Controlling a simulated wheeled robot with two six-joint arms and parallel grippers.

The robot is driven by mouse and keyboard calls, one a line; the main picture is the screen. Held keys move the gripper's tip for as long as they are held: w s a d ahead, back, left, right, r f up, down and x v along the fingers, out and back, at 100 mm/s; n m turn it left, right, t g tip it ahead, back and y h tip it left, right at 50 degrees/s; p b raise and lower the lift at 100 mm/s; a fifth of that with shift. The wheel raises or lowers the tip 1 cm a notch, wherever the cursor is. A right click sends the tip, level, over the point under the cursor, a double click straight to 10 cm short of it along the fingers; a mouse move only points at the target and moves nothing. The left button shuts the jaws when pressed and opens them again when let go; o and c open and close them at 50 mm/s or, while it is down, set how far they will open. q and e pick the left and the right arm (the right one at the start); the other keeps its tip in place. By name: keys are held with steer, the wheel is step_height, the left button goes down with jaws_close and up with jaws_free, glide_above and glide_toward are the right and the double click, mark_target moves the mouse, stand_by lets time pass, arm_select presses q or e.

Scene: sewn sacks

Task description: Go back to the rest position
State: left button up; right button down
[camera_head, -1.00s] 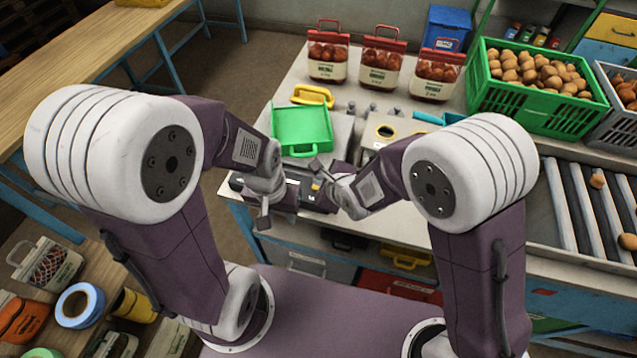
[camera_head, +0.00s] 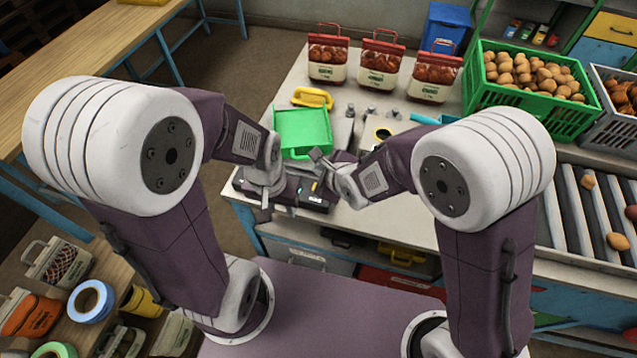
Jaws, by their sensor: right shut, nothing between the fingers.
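My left gripper (camera_head: 278,208) hangs at the near edge of the worktable, in front of a dark device lying there. Its fingers look apart, with nothing seen between them. My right gripper (camera_head: 317,158) is shut and empty, pointing left, just above and to the right of the left one. Both of my arms are bent inward over the table edge. The two grippers are close together. The green tray (camera_head: 303,128) stands just behind them.
Three red-topped sacks (camera_head: 379,68) stand at the back of the worktable (camera_head: 285,85). A green crate of potatoes (camera_head: 510,100) is at the right, behind a roller conveyor (camera_head: 570,215). A wooden bench (camera_head: 90,50) is at the left. Bare floor lies between.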

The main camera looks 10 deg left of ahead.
stand_by(0.7)
steer(key=shift+w+d, duration=0.15)
steer(key=shift+d, duration=0.05)
steer(key=w+d+r+m+t+h, duration=0.1)
steer(key=w+d+r+m, duration=0.15)
steer(key=d, duration=0.35)
steer(key=w+d+r+m+t+h, duration=0.1)
steer(key=w+d+r, duration=0.1)
steer(key=w+d, duration=0.25)
steer(key=s+d+n+h, duration=0.2)
steer(key=d+h, duration=0.1)
steer(key=d, duration=0.9)
steer(key=s+d+f+n+g, duration=0.2)
steer(key=s+d+n+g, duration=0.1)
steer(key=s+n, duration=0.6)
steer(key=s+d+f+n+g, duration=0.3)
steer(key=s+n, duration=0.5)
steer(key=n, duration=0.3)
steer(key=shift+s+d+g+h, duration=0.15)
steer(key=shift+s+g+h, duration=0.25)
steer(key=shift+g, duration=0.5)
